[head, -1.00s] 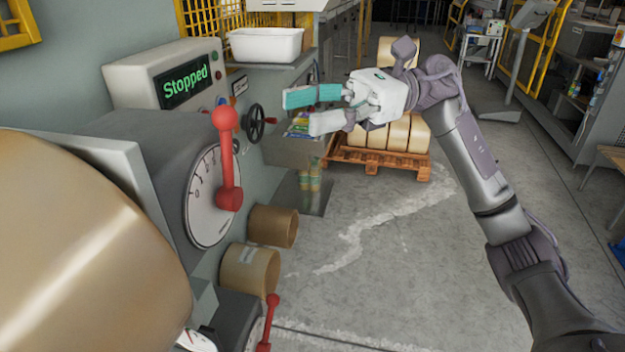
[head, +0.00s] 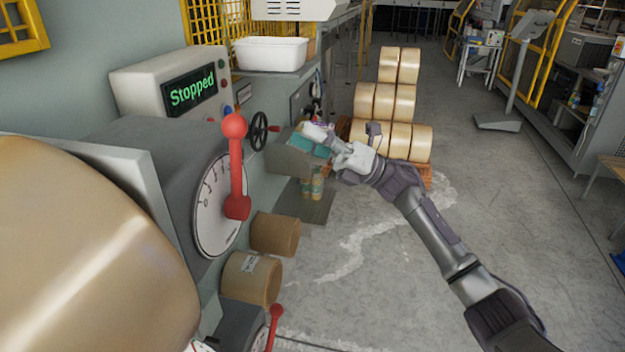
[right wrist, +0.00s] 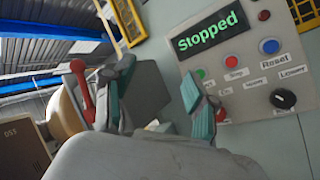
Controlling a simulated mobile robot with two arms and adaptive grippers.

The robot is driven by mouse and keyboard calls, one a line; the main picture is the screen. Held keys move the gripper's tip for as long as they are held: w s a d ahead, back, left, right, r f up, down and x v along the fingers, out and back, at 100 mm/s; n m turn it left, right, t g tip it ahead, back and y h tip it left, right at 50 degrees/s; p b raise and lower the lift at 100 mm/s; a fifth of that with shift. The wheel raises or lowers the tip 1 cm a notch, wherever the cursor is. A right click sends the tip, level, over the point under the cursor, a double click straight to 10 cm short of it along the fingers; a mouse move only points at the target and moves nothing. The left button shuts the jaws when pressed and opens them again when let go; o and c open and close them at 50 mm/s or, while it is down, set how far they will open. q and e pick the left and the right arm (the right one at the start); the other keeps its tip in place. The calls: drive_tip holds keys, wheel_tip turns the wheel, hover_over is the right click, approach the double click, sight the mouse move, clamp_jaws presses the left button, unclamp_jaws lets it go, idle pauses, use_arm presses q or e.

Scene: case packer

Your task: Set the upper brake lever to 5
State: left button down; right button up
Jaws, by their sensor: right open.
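The upper brake lever (head: 236,165) is red with a ball at its top. It stands nearly upright in front of a round white dial (head: 212,222) with numbers, some of them hidden behind the lever. It also shows in the right wrist view (right wrist: 82,90), left of the fingers. My right gripper (head: 313,139) is open and empty, to the right of the lever and apart from it. Its teal-padded fingers show spread in the right wrist view (right wrist: 163,98). My left gripper is in no view.
A control box with a "Stopped" display (head: 192,90) stands behind the lever. A black handwheel (head: 259,130) is right of the dial. A large tan roll (head: 80,260) fills the near left. A second red lever (head: 273,325) is below. Stacked rolls (head: 405,105) stand behind my right gripper.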

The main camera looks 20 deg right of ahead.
drive_tip(key=w+d+f+m+t+h, duration=0.1)
drive_tip(key=w+f+m+t+h, duration=0.1)
drive_tip(key=f+m, duration=0.4)
drive_tip(key=w+d+f+m+t+h, duration=0.2)
drive_tip(key=w+f+m+t+h, duration=0.1)
drive_tip(key=f+m+t, duration=0.4)
drive_tip(key=shift+w+f+t+h, duration=0.15)
drive_tip(key=shift+w+t+h, duration=0.2)
drive_tip(key=shift+h, duration=0.25)
drive_tip(key=shift+d, duration=0.1)
